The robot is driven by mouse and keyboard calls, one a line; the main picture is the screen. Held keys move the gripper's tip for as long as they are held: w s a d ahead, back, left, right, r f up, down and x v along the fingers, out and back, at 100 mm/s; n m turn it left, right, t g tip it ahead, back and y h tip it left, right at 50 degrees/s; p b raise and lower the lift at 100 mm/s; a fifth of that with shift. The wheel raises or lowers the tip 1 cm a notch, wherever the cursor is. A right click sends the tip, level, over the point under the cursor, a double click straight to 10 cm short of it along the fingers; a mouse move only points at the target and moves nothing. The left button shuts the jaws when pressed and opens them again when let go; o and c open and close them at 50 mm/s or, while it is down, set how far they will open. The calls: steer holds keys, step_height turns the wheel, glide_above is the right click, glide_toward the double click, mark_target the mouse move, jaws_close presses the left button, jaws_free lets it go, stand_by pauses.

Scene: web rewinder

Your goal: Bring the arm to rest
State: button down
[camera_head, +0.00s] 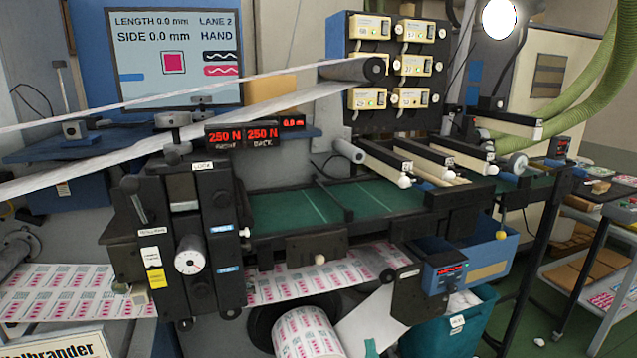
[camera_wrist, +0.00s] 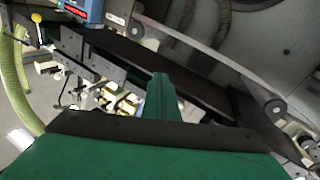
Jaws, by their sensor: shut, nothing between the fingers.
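My gripper (camera_wrist: 160,82) shows in the wrist view as a narrow green shape rising from a dark band and a broad green body. Its fingers are together with nothing between them. It points toward the machine, with dark rails and rollers beyond it; I cannot tell the exact gap. I cannot make out my arm in the head view. The web rewinder (camera_head: 330,205) fills the middle of that view, with a green bed and a printed web roll (camera_head: 306,333) below.
A blue display box (camera_head: 443,272) sticks out at the machine's front, above a teal bin (camera_head: 450,325). It seems to show in the wrist view too (camera_wrist: 84,8). Green hoses (camera_head: 590,85) hang at upper right.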

steer(key=s+a+f+m+g+h, duration=0.1)
steer(key=s+a+f, duration=0.2)
steer(key=s+f, duration=0.3)
steer(key=s+a+f+m+g, duration=0.1)
steer(key=s+a+f+m, duration=0.2)
steer(key=s, duration=0.5)
steer(key=s+a+f+h, duration=0.1)
steer(key=s+a+f, duration=0.2)
steer(key=s+f, duration=0.3)
steer(key=s+a+r+y, duration=0.1)
steer(key=s, duration=1.1)
steer(key=s+a+r+n+g+y, duration=0.1)
steer(key=s+a+r, duration=0.1)
steer(key=s, duration=1)
steer(key=shift+s+a+g, duration=0.15)
steer(key=shift+s+g, duration=0.05)
steer(key=shift+g, duration=0.1)
